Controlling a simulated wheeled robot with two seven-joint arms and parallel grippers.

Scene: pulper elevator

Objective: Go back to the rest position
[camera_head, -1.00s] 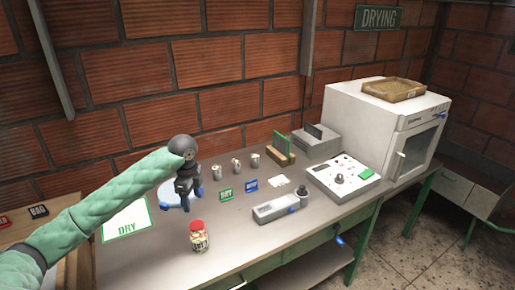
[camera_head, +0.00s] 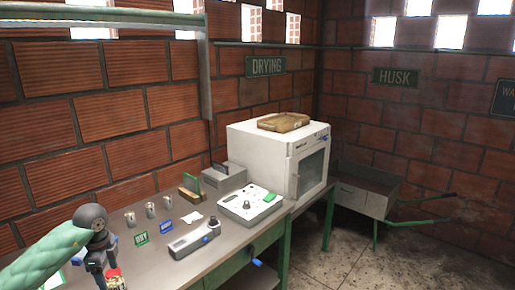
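My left gripper (camera_head: 96,252) is at the lower left, hanging below the end of my green-sleeved arm over the table. My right gripper is out of view.
The grey workbench (camera_head: 225,252) holds several small metal cups (camera_head: 150,209), a green DRY sign (camera_head: 141,239), a blue sign (camera_head: 166,228), a handheld meter (camera_head: 193,242), a control box (camera_head: 249,203) and a white oven (camera_head: 280,160). A wheelbarrow (camera_head: 365,195) stands at right.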

